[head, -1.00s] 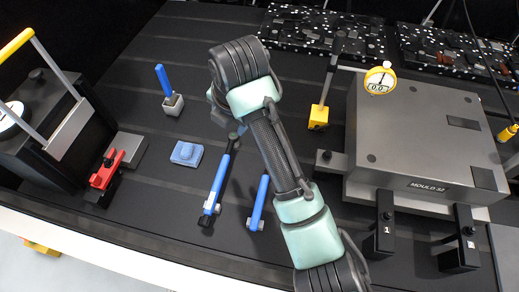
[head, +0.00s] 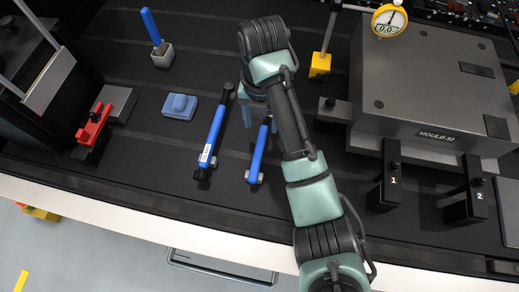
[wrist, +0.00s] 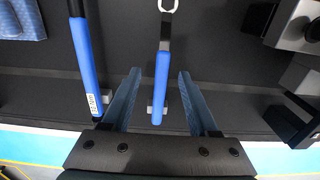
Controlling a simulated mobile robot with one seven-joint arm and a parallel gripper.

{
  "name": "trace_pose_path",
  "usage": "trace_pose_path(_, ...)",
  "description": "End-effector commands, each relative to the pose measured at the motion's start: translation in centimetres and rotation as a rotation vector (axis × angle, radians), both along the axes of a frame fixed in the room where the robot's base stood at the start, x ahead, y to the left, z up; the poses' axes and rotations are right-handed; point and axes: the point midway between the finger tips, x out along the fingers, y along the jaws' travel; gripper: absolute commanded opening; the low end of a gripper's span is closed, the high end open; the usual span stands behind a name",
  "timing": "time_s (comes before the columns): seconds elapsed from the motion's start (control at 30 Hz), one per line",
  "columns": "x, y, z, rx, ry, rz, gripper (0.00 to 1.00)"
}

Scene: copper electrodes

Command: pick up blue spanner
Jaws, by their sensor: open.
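The blue spanner (head: 258,155) lies on the dark bench, its handle toward the front edge. In the wrist view, the spanner (wrist: 161,85) has a blue handle, a dark shank and a pale open-ended head cut by the top edge. My gripper (wrist: 157,75) is open, with one blue finger on each side of the handle in the picture. Nothing is between the fingers in its grip, and their height above the bench is hard to tell. In the head view my gripper (head: 256,112) is partly hidden by my arm, over the spanner's far end.
A longer blue-handled tool with a white label (head: 214,135) lies close left of the spanner. A blue block (head: 179,106) and a red clamp (head: 93,126) are further left. The grey mould (head: 430,100) with black clamps stands right. The white bench edge (head: 120,205) is in front.

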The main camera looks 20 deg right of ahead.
Motion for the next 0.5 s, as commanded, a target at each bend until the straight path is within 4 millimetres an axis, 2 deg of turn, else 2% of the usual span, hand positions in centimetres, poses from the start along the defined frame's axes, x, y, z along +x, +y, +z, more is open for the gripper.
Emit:
trace_pose_path(0.13, 0.1, -0.3, -1.2, 0.001, 0.004, -0.002, 0.6)
trace_pose_path(0.33, 0.5, -0.8, -4.1, 0.0, 0.002, -0.002, 0.6)
trace_pose_path(0.5, 0.5, -0.8, -5.2, 0.0, 0.0, -0.001, 0.6)
